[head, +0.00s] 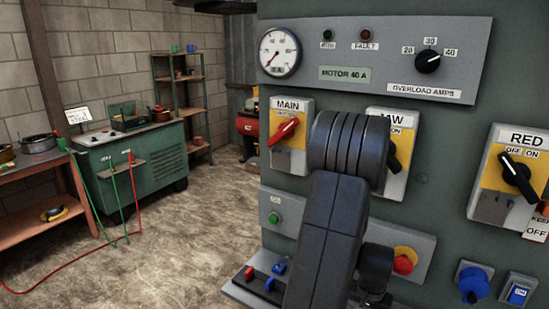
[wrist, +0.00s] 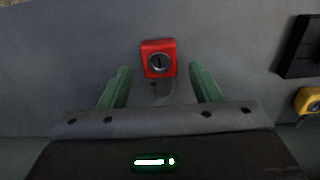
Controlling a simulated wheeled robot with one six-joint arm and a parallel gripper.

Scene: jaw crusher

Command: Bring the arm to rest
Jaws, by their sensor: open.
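My gripper (wrist: 160,82) shows in the wrist view with its two green fingers apart and nothing held between them. A red block with a dark round keyhole, like a padlock (wrist: 158,52), sits against a grey surface just past the fingertips. I cannot tell how far it is from them. In the head view my arm stands up in front of the grey control panel (head: 424,185), bent over at a thick dark joint. It covers part of the JAW switch (head: 394,165). My gripper cannot be made out there.
The MAIN switch (head: 286,132) has a red handle, and the RED switch (head: 514,175) a black one. Small red and blue pieces (head: 250,272) sit on a ledge below. A green cabinet (head: 135,170) and an orange bench (head: 45,200) stand left; the floor between is open, with cables.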

